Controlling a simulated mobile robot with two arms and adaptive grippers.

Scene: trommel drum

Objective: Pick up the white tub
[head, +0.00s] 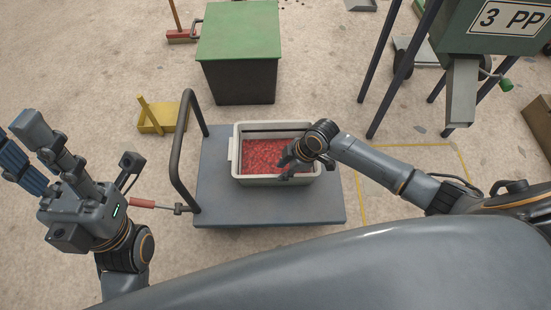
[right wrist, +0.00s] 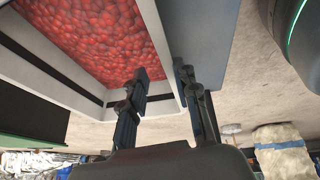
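The white tub (head: 236,164) stands upright on the grey cart and holds many small red pieces (head: 262,153). It also fills the upper left of the right wrist view (right wrist: 150,35). My right gripper (head: 283,166) is at the tub's near right part, its fingers apart. In the right wrist view my right gripper (right wrist: 163,76) has one finger on the inner side of the tub wall and the other on the outer side; firm contact cannot be told. My left gripper (head: 24,146) is open and empty, left of the cart.
The cart (head: 222,205) has a dark handle (head: 181,150) on its left. A dark bin with a green lid (head: 239,32) stands behind it. A yellow object (head: 158,120) lies on the floor to the left. A green machine with a chute (head: 461,92) and dark legs stands at the right.

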